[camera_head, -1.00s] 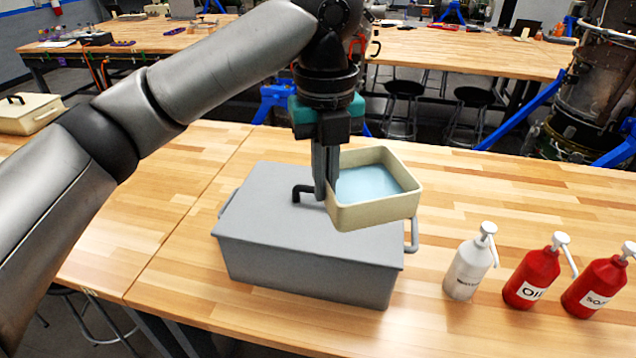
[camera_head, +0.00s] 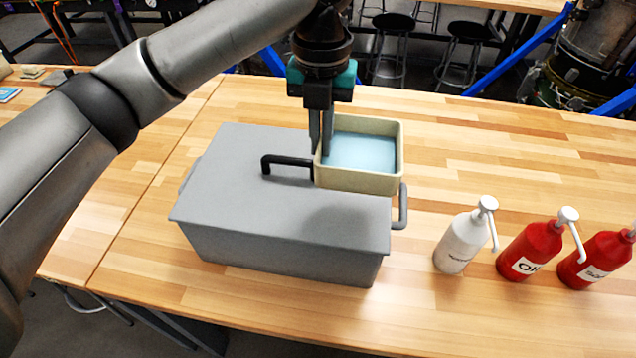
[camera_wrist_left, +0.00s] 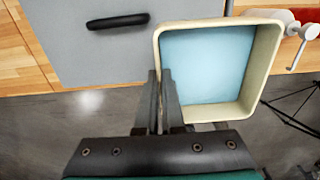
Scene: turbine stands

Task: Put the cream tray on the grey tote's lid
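The cream tray (camera_head: 360,183), square with a light blue inside, is held over the right part of the grey tote's lid (camera_head: 235,200). It looks roughly level; a shadow on the lid lies below it, and I cannot tell how large the gap is. My left gripper (camera_head: 321,150) points down and is shut on the tray's left wall. The wrist view also shows the tray (camera_wrist_left: 254,90) between the fingertips (camera_wrist_left: 160,85). The lid's black handle (camera_head: 285,162) is just left of the tray, partly hidden by the tray and fingers. My right gripper does not show.
A white pump bottle (camera_head: 460,245) and two red pump bottles (camera_head: 530,250) (camera_head: 598,260) stand right of the tote on the wooden table (camera_head: 500,150). The tote's side handle (camera_head: 402,207) sticks out at its right. The table behind the tote is clear.

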